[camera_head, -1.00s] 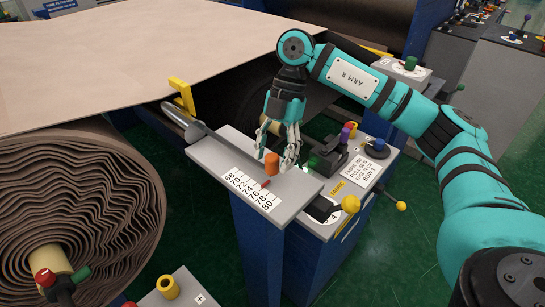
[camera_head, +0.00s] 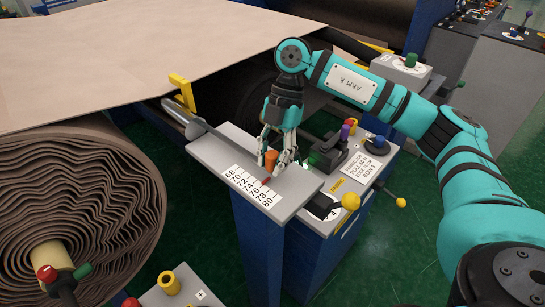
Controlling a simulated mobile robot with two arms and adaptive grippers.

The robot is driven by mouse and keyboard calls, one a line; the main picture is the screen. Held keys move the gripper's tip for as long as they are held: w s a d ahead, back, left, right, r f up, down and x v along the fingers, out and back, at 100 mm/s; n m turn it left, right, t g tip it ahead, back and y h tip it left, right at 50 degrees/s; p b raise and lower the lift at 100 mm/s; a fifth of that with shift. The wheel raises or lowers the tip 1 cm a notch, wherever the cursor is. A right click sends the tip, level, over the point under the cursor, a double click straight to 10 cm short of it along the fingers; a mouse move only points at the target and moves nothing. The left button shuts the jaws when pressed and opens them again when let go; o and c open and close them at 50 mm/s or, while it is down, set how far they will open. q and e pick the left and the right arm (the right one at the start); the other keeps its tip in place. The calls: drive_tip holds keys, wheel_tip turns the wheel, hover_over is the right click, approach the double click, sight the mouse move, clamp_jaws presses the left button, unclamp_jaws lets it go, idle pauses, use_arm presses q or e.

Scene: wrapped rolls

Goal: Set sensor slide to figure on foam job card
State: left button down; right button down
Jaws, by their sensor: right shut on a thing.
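The sensor slide's orange knob (camera_head: 271,157) stands on a grey plate (camera_head: 215,147) beside a white number scale (camera_head: 251,186) marked 68 to 80. A small red pointer (camera_head: 265,182) lies near the middle numbers, around 74 to 76; the exact figure is too small to tell. My right gripper (camera_head: 273,163) is down on the plate with its fingers shut on the knob, partly hiding it. A white job card (camera_head: 366,164) lies on the grey console; its small print is hard to read, and I cannot tell a foam card. My left gripper is not in view.
A large wrapped roll (camera_head: 70,205) stands at left. Green floor is open below.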

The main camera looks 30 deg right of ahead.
drive_tip(key=w, duration=0.1)
drive_tip(key=w+a, duration=0.1)
drive_tip(key=w, duration=0.1)
drive_tip(key=shift+r, duration=0.15)
drive_tip(key=shift+w+a, duration=0.2)
drive_tip(key=shift+w, duration=0.35)
drive_tip(key=shift+s, duration=0.1)
drive_tip(key=c, duration=1)
unclamp_jaws()
drive_tip(key=shift+s, duration=0.1)
drive_tip(key=shift+d, duration=0.1)
drive_tip(key=v, duration=1.1)
drive_tip(key=shift+d+r, duration=0.1)
drive_tip(key=shift+r, duration=0.3)
